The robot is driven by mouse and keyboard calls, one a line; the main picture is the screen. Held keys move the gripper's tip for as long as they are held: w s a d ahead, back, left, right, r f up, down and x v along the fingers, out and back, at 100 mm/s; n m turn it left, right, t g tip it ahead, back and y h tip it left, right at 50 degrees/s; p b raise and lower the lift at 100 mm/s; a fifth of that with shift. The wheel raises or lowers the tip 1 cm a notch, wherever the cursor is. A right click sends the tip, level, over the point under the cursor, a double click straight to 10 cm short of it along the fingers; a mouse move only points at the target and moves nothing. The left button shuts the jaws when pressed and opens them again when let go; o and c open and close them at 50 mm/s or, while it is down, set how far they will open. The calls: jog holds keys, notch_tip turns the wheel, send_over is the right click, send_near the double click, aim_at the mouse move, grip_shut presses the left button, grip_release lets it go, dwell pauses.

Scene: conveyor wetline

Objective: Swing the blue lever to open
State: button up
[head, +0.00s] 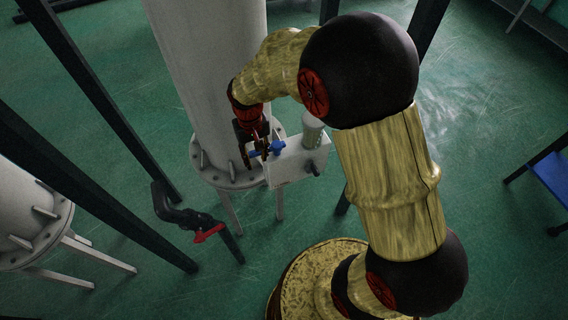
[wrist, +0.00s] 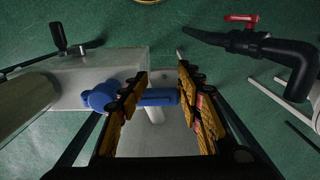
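The blue lever (wrist: 158,97) sits on the side of a pale grey box (wrist: 75,72). Its round hub (wrist: 98,97) is at the left in the wrist view, and its handle points right. My gripper (wrist: 161,74) is open, its two yellow-padded fingers well apart. The left finger crosses in front of the lever near the hub. The right finger is just past the handle's free end; whether either touches it I cannot tell. In the head view the blue lever (head: 277,147) shows right beside my gripper (head: 258,152), which partly hides it.
A black pipe with a red-handled valve (head: 208,233) stands at lower left; it also shows upper right in the wrist view (wrist: 241,19). A large white column (head: 205,70) rises behind the box. Dark posts (head: 95,205) cross the left side.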

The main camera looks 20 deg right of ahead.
jog(key=shift+w+d+r+t, duration=0.15)
jog(key=shift+w+r, duration=0.2)
jog(key=shift+w, duration=0.2)
jog(key=shift+w+d+r+t, duration=0.15)
jog(key=shift+w+r, duration=0.15)
jog(key=shift+w, duration=0.2)
jog(key=shift+w+a+r+p, duration=0.1)
jog(key=shift+w+r+p, duration=0.05)
jog(key=shift+r+p, duration=0.45)
notch_tip(320, 180, up, 2)
jog(key=shift+r+p, duration=0.25)
jog(key=shift+p, duration=0.5)
jog(key=shift+w+d+r+p, duration=0.1)
jog(key=shift+d+r+p, duration=0.15)
jog(key=shift+r+p, duration=0.15)
jog(key=shift+d+r+p, duration=0.25)
jog(key=shift+r, duration=0.2)
jog(key=shift+s+a+r, duration=0.25)
jog(key=shift+a+r, duration=0.1)
jog(key=shift+r, duration=0.05)
jog(key=shift+d+f, duration=0.1)
jog(key=shift+s+f, duration=0.1)
jog(key=shift+s, duration=0.05)
